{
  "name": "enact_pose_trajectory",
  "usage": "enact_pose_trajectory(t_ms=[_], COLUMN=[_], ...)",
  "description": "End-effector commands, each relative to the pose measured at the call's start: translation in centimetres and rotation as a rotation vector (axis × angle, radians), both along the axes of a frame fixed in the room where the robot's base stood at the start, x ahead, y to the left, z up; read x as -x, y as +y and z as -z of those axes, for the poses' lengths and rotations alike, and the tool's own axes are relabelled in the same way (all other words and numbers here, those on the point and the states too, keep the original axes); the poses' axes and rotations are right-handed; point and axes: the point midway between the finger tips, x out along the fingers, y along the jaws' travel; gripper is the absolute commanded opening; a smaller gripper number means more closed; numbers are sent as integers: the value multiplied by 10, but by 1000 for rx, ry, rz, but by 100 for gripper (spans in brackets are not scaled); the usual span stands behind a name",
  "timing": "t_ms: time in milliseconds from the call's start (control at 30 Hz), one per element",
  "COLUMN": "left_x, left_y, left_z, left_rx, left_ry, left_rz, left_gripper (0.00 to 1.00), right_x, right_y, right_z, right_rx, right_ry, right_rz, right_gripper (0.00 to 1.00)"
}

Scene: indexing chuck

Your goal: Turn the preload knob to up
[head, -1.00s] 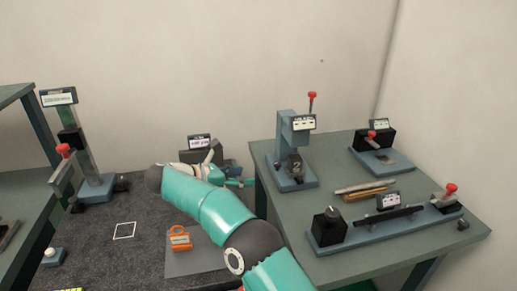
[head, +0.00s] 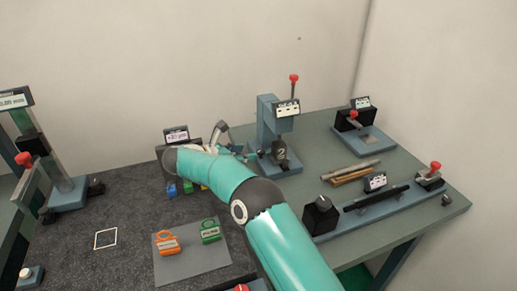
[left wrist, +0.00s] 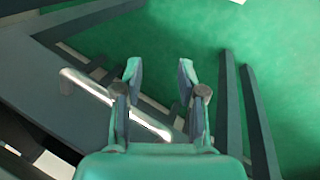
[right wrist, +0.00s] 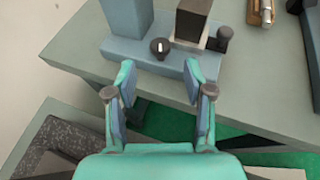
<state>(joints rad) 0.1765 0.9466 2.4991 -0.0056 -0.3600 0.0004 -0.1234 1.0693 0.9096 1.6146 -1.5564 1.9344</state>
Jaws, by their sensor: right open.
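A dark round knob with a white mark (right wrist: 159,48) sits on the front of the blue press base (right wrist: 125,47) in the right wrist view; I see no label naming it. My right gripper (right wrist: 158,80) is open and empty, its fingers pointing toward this knob with a gap left between. In the head view the right gripper (head: 248,156) is at the left side of the press (head: 268,118), partly hidden by my arm. My left gripper (left wrist: 158,78) is open and empty in the left wrist view, above a dark frame and green floor; it does not show in the head view.
Another black knob block (head: 320,214) stands on the long fixture at the right. Rods (head: 352,172) lie behind it. An orange part (head: 167,243) and a green part (head: 210,231) lie on a grey mat (head: 190,268). A small display (head: 177,135) stands behind my arm.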

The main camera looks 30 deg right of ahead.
Motion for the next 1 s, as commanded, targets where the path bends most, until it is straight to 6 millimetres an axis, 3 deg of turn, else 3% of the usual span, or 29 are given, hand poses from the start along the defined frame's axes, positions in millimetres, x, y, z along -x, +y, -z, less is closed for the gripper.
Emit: enact_pose_trajectory(t_ms=[100, 300, 767, 1000], left_x=[0, 0, 0, 0], left_y=[0, 0, 0, 0], left_z=[-8, -14, -16, -16], left_rx=[0, 0, 0, 0], left_ry=[0, 0, 0, 0], left_rz=[0, 0, 0, 0], left_gripper=[40, 40, 40, 40], right_x=[-3, -7, -8, -8], right_y=[-23, -49, -60, -60], right_z=[7, 20, 25, 25], right_rx=[1, 1, 1, 1], right_ry=[2, 1, -1, -1], right_rz=[2, 0, -1, -1], right_gripper=[52, 52, 52, 14])
